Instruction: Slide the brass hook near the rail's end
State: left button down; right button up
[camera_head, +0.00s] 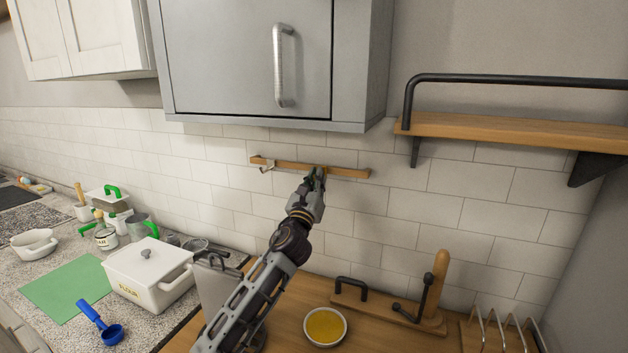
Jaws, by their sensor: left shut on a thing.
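A wooden rail (345,172) runs across the white tiled wall below the grey cabinet. My left gripper (318,174) is at the rail, a little right of its middle. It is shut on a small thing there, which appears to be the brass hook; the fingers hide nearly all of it. A pale metal hook (265,167) hangs near the rail's left end, apart from my gripper. The right stretch of the rail, beyond my gripper, looks bare. My right gripper is out of view.
The grey cabinet (245,65) hangs close above the rail. A wooden shelf (520,130) with a black bar is at right. Below are a bowl with yellow contents (325,326), a wooden stand (437,283), a wire rack (497,330) and a white lidded box (150,270).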

pick_arm(q)
jog(key=s+d, duration=0.1)
jog(key=d, duration=0.1)
jog(key=s+d, duration=0.1)
jog(key=d, duration=0.1)
jog(key=s+d, duration=0.1)
jog(key=d, duration=0.2)
jog(key=shift+d, duration=0.1)
jog(key=c, duration=1.6)
grip_release()
jog(key=shift+o, duration=0.2)
jog(key=v, duration=1.2)
